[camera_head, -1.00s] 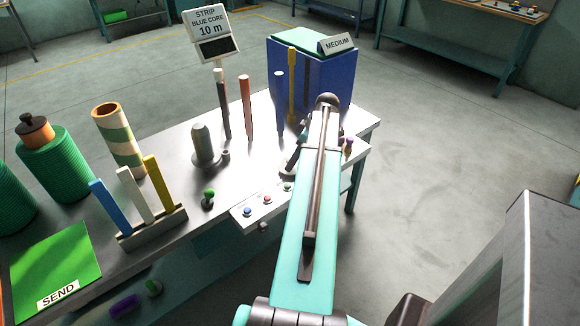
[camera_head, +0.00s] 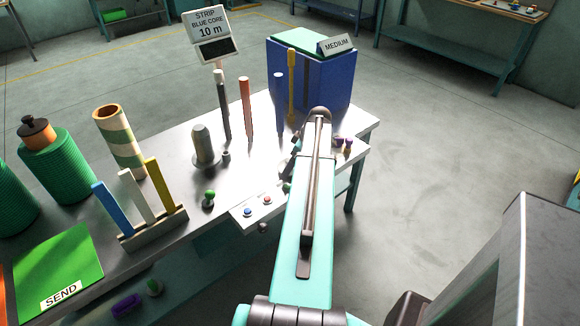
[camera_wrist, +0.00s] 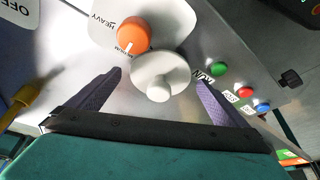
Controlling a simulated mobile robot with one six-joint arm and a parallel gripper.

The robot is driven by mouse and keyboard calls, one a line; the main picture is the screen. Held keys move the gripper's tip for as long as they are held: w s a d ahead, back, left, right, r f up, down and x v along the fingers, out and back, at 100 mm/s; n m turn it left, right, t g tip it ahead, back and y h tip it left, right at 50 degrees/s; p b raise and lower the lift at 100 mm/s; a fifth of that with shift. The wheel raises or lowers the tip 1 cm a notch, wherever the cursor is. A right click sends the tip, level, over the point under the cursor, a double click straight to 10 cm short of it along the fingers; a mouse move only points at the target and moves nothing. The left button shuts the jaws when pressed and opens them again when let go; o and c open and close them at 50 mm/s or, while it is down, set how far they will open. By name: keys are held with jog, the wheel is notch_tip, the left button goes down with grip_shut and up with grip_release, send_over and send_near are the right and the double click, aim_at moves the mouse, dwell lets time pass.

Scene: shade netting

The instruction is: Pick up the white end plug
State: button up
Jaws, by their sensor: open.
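The white end plug (camera_wrist: 162,74) shows in the wrist view as a round white disc with a short knob standing out toward the camera. It is on or just above the grey panel, beside an orange dial. My gripper (camera_wrist: 159,79) is open, with one dark ribbed finger on each side of the plug. Gaps show between the fingers and the plug, and I see no contact. In the head view my arm hides the plug and most of the gripper.
The orange dial (camera_wrist: 133,35) stands close to the plug, on a white plate. Green, red and blue buttons (camera_wrist: 245,92) lie to the right. A yellow-handled thing (camera_wrist: 27,97) is at the left. In the head view a blue bin (camera_head: 345,85) stands behind my arm.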

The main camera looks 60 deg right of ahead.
jog(key=shift+w+f, duration=0.1)
jog(key=shift+f, duration=0.05)
jog(key=shift+c, duration=0.3)
jog(key=c, duration=1.1)
jog(key=shift+c, duration=0.2)
jog(key=shift+r+b, duration=0.45)
jog(key=shift+r, duration=0.75)
jog(key=s+a+r+b, duration=0.2)
jog(key=s+a+b, duration=0.3)
jog(key=s+a, duration=0.4)
jog(key=shift+s+a, duration=0.35)
jog(key=shift+a, duration=0.15)
jog(key=shift+b, duration=0.55)
